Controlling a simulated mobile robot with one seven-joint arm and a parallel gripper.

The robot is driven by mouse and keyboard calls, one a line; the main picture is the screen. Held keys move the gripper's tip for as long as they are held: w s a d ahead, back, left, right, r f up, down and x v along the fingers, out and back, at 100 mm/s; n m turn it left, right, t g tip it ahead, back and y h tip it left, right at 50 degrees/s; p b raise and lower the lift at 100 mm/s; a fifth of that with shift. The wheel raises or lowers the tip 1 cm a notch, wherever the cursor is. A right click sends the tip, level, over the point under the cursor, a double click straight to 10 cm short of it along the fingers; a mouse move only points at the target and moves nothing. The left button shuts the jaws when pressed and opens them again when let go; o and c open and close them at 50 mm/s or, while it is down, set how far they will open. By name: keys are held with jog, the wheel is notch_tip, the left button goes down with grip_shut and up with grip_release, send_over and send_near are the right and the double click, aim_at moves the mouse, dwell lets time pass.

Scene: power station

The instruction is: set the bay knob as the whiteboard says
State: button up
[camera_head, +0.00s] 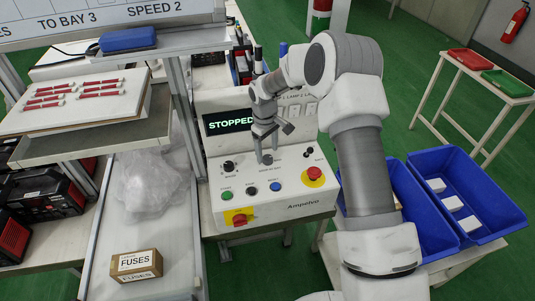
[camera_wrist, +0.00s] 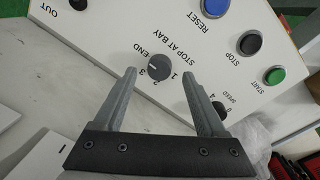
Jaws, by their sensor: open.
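The whiteboard (camera_head: 120,12) at the top left reads "TO BAY 3" and "SPEED 2"; its left part is cut off. The bay knob (camera_wrist: 158,67) is a dark round knob with a light pointer mark, labelled "STOP AT BAY" with 1, 2, 3 and END around it. Its exact setting is hard to tell. My gripper (camera_wrist: 159,76) is open, with one finger on each side of the knob and a gap on both sides. In the head view my gripper (camera_head: 266,152) hangs over the panel and partly hides the knob.
The control box (camera_head: 300,206) has a display (camera_head: 229,121) reading "STOPPED". Around the knob are the speed knob (camera_head: 228,166), green start (camera_head: 226,195), black stop (camera_head: 251,190) and blue reset (camera_head: 275,186) buttons, and a red emergency button (camera_head: 315,173). Blue bins (camera_head: 480,185) stand right.

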aim_at(268, 159)
jog(key=shift+d+f, duration=0.1)
jog(key=shift+f, duration=1.2)
grip_shut()
